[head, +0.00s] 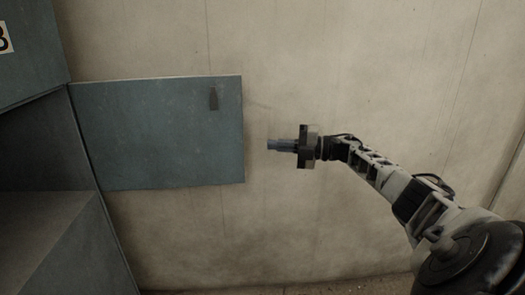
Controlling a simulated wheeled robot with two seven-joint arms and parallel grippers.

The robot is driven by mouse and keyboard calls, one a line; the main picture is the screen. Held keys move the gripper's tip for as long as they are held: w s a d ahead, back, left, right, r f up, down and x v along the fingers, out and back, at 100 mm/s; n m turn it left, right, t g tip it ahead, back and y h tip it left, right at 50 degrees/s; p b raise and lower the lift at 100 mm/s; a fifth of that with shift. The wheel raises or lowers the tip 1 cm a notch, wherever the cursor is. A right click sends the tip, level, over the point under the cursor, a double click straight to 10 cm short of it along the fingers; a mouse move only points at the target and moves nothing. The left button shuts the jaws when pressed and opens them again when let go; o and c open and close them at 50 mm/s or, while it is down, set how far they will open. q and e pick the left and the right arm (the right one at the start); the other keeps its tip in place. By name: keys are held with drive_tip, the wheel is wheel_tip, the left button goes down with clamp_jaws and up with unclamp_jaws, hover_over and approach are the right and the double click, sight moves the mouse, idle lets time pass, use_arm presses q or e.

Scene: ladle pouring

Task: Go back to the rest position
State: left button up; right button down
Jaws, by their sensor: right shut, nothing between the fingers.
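My right gripper (281,145) is at the middle of the head view, at the end of my right arm, which comes in from the lower right. Its fingers are shut with nothing between them and point left. In the picture it is just right of the edge of an open blue-grey door (160,135), with a visible gap between them. My left gripper is not in view.
A plain beige wall (370,70) fills the background. The space around the gripper looks clear.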

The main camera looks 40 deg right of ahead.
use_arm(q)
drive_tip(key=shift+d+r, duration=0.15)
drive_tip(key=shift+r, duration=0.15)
use_arm(e)
drive_tip(key=shift+s+d, duration=0.35)
drive_tip(key=shift+d, duration=0.55)
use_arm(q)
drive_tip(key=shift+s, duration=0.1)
use_arm(e)
drive_tip(key=shift+r, duration=0.1)
